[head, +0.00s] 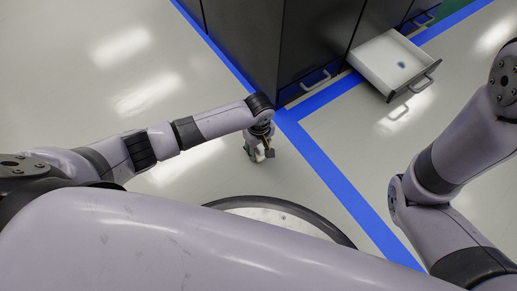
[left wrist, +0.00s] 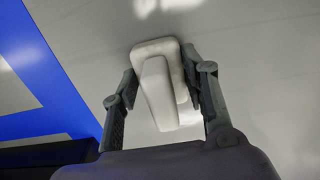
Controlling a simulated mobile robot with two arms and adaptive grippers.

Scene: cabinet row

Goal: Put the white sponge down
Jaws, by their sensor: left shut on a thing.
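The white sponge (left wrist: 164,62) shows between the fingers of my left gripper (left wrist: 160,100) in the left wrist view. It is a pale rounded block with a narrower raised part toward the camera. The gripper is shut on it, one dark finger on each side. In the head view my left gripper (head: 259,154) points down over the pale floor, beside the front corner of the dark cabinets. Only a small pale bit of the sponge (head: 260,157) shows there. I cannot tell how high it is above the floor. My right gripper is out of view.
Dark cabinets (head: 318,40) stand at the back. An open white drawer (head: 378,50) juts out at the right, with a small bluish thing (head: 402,64) inside. Blue tape (head: 340,190) marks the floor. The floor left of the cabinets is clear.

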